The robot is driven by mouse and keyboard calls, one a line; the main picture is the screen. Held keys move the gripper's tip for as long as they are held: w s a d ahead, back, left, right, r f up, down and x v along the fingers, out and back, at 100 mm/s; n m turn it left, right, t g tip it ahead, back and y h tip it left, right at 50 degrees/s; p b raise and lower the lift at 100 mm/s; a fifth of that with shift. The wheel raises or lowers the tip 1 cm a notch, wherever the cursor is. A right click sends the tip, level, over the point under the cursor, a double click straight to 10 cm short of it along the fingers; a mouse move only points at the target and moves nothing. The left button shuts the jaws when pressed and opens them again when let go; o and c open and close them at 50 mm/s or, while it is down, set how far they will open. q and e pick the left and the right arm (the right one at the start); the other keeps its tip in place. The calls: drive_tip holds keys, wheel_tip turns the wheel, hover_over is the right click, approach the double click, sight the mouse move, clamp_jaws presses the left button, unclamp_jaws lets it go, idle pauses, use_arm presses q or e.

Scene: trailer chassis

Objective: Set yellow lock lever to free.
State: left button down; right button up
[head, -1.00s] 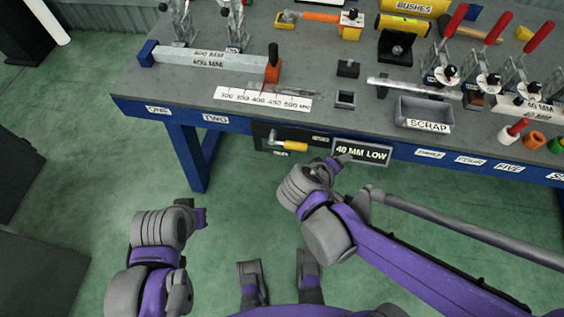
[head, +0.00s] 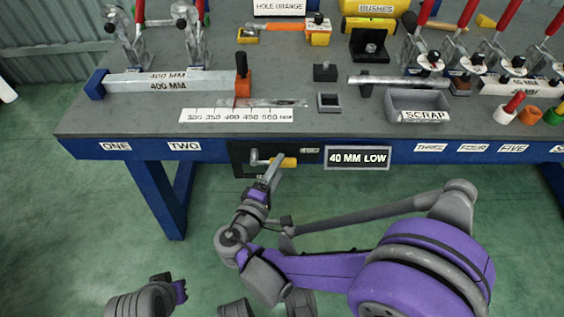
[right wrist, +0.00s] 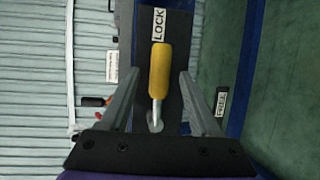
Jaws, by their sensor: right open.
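The yellow lock lever (head: 288,162) is on the dark panel under the bench front edge, its handle pointing right in the head view. In the right wrist view the yellow handle (right wrist: 160,70) points at the LOCK label (right wrist: 159,23), with its metal shank and pivot nearer me. The FREE label (right wrist: 221,101) is off to the right there. My right gripper (right wrist: 159,76) is open, one finger on each side of the lever, with gaps visible. In the head view my right gripper (head: 270,176) is at the panel. My left arm shows at the bottom left; its fingers are unclear.
The 40 MM LOW sign (head: 357,158) is right of the lever. A scrap tray (head: 418,106) and red-handled clamps stand on the bench top. The floor in front is clear.

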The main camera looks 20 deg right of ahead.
drive_tip(key=shift+x, duration=1.7)
clamp_jaws()
